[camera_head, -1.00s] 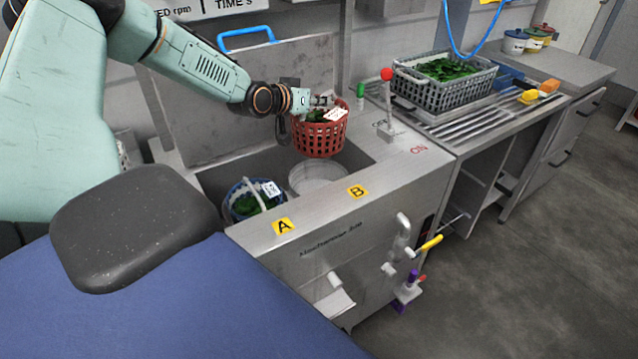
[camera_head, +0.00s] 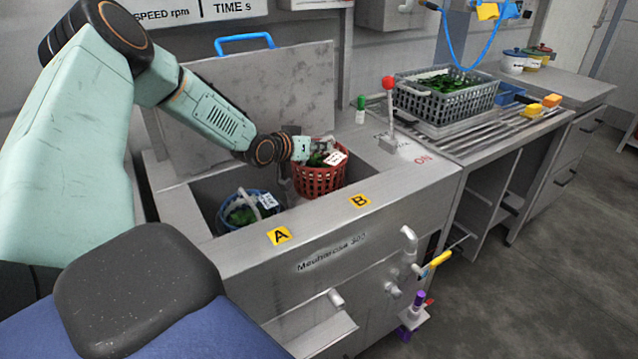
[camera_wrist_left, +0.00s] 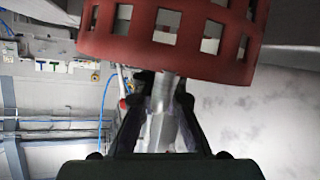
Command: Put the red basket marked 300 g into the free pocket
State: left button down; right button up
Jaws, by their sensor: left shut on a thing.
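The red basket (camera_head: 320,182) holds greens and has a white tag (camera_head: 335,158); I cannot read its marking. My left gripper (camera_head: 305,150) is shut on the basket at its upper left. In the left wrist view the red basket (camera_wrist_left: 170,35) fills the top, and a grey bar lies between the fingers (camera_wrist_left: 163,100). The basket hangs over the tank behind label B (camera_head: 360,201) and hides the pale round pocket there. I cannot tell whether its bottom has entered it. A blue basket (camera_head: 236,216) with greens and a tag sits behind label A (camera_head: 279,236). My right gripper is not in view.
The steel tank's front rim (camera_head: 320,223) runs before the baskets. Its lid (camera_head: 262,95) stands open behind them. A lever with a red knob (camera_head: 388,83) stands to the right. A grey crate of greens (camera_head: 445,97) rests on the draining counter.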

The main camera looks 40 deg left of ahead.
aim_at(319, 166)
pick_arm(q)
notch_tip(319, 166, down, 3)
jog(key=shift+w+a+r+b, duration=0.1)
jog(key=shift+w+r+b, duration=0.05)
jog(key=shift+b, duration=0.2)
notch_tip(319, 166, down, 3)
jog(key=shift+r+b, duration=0.15)
jog(key=shift+b, duration=0.6)
jog(key=shift+f, duration=0.4)
jog(key=shift+f+b, duration=0.5)
jog(key=shift+f, duration=0.05)
jog(key=shift+r, duration=0.1)
jog(key=c, duration=1.6)
grip_release()
jog(key=shift+o, duration=0.8)
